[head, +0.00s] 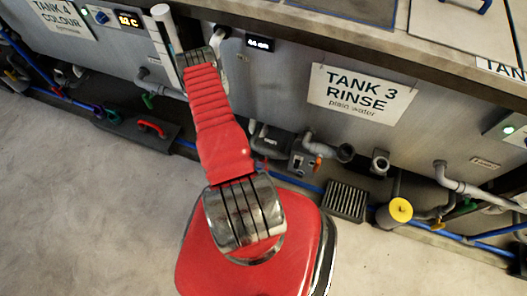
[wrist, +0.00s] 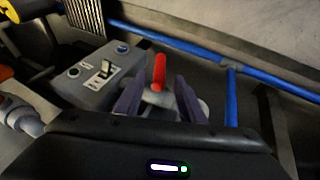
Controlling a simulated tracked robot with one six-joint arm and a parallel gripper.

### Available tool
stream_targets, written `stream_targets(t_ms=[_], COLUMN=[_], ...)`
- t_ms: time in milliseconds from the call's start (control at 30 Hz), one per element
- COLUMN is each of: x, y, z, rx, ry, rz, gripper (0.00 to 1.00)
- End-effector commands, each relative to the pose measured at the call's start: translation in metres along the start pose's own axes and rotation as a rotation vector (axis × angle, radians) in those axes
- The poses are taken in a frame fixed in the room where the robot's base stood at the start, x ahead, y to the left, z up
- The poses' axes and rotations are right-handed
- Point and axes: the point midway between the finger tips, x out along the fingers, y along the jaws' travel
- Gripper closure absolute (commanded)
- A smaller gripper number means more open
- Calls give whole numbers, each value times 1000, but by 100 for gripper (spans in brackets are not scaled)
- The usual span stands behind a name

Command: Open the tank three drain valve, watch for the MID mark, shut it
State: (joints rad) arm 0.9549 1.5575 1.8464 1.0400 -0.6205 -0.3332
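A valve with a red lever (wrist: 159,70) on a pale metal body shows in the wrist view, above the black gripper housing. My gripper (wrist: 158,84) has its two dark purple fingers apart, one on each side of the lever, with gaps showing. I cannot tell how far down the fingers reach around it. In the head view the tank 3 rinse sign (head: 360,92) hangs on the grey tank front. My red arm hides the gripper there and most of the valve's area. A small display (head: 258,44) is lit on the tank; its digits are too small to read surely.
A grey switch box (wrist: 98,76) stands close left of the valve in the wrist view. A blue pipe (wrist: 180,48) runs behind it. In the head view a floor grate (head: 345,201) and a yellow-capped post (head: 400,210) stand right. The floor at left is clear.

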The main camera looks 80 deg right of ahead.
Motion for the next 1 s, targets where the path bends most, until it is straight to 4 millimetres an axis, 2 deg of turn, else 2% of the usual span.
stream_targets(t_ms=[533,733,1000], x=[68,77,77], y=[0,0,0], z=[0,0,0], rx=[1,0,-1], ry=[0,1,1], rz=[0,0,0], gripper=[64,64,65])
